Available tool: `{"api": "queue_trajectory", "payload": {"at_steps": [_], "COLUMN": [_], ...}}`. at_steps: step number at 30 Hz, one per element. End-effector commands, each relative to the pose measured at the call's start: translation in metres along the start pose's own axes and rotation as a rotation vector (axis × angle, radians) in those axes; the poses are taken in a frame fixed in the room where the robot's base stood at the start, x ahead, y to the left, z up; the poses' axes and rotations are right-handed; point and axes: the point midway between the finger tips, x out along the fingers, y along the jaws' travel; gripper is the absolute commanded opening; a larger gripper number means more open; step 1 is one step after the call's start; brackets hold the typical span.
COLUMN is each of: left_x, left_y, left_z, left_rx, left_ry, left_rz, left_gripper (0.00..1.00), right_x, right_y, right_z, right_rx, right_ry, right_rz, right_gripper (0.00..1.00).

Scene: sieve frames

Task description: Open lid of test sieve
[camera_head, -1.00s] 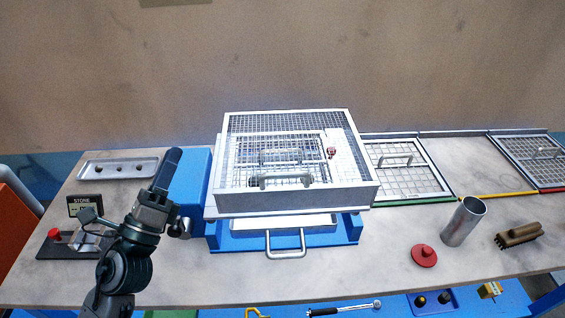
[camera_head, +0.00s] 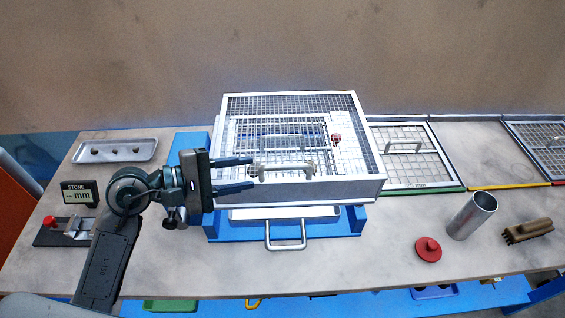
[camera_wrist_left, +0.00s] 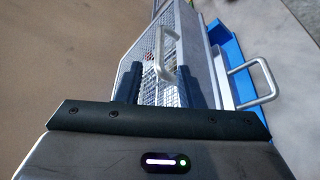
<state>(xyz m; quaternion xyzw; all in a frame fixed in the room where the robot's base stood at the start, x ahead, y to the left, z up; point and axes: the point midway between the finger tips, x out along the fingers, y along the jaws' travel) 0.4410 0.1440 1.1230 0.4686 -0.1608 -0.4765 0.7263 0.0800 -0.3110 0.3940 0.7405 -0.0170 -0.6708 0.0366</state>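The test sieve is a square box with a pale metal frame (camera_head: 374,160) and a wire mesh top, standing on a blue base (camera_head: 350,229). Its lid looks closed, with a raised bar handle (camera_head: 290,172) near the front. My left gripper (camera_head: 254,173) comes in from the left with its two fingers apart, at the left end of that handle. In the left wrist view the lid handle (camera_wrist_left: 159,52) shows just beyond and between the open fingers (camera_wrist_left: 158,84); I cannot tell whether they touch it. My right gripper is not in view.
A drawer-like handle (camera_head: 286,246) sticks out at the sieve's front. A spare mesh frame (camera_head: 452,184) lies to the right, with a metal cup (camera_head: 472,216), a red knobbed disc (camera_head: 428,249) and a brush (camera_head: 527,231). A tray (camera_head: 116,151) and a display (camera_head: 78,193) stand left.

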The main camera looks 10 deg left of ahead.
Motion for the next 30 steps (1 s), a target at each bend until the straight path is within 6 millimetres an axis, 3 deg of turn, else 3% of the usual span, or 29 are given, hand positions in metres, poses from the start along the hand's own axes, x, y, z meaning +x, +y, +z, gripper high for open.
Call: {"api": "queue_trajectory", "payload": {"at_steps": [30], "left_x": [0.089], "left_y": [0.001], "left_z": [0.002], "left_rx": [-0.005], "left_ry": [-0.002], "left_rz": [0.001], "left_gripper": [0.34], "right_x": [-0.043], "right_y": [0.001], "right_z": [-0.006], "right_rx": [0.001], "right_ry": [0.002], "right_rz": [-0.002], "right_gripper": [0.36]}}
